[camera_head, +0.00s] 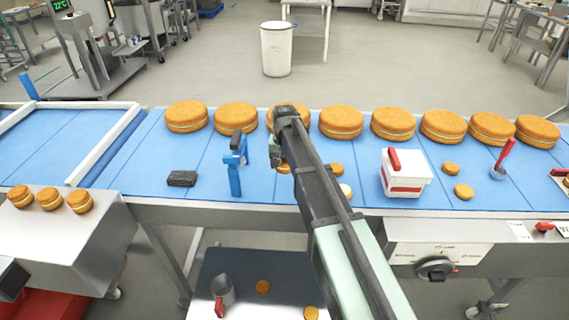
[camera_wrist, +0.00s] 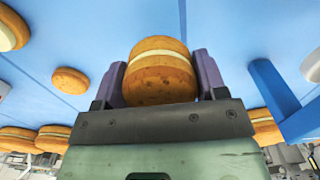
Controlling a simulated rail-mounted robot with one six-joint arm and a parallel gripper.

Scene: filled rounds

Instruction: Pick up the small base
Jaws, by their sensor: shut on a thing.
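My gripper (camera_wrist: 160,76) is shut on a small golden-brown round (camera_wrist: 160,84) in the wrist view. A pale cream band runs across its middle, with sponge on both sides. In the head view my arm hides most of it, and only a bit of it (camera_head: 284,168) shows beside my gripper (camera_head: 279,152). Small plain bases lie on the blue belt right of my arm: one close by (camera_head: 337,169) and two farther right (camera_head: 451,168) (camera_head: 463,191). The near one also shows in the wrist view (camera_wrist: 70,80). A cream-topped small round (camera_head: 345,190) lies partly behind my arm.
Large filled rounds (camera_head: 341,122) line the belt's far edge. A blue stand (camera_head: 234,175) and a dark block (camera_head: 182,178) are left of my gripper. A white box with a red handle (camera_head: 405,178) stands to the right. Several small filled rounds (camera_head: 48,198) sit on the left table.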

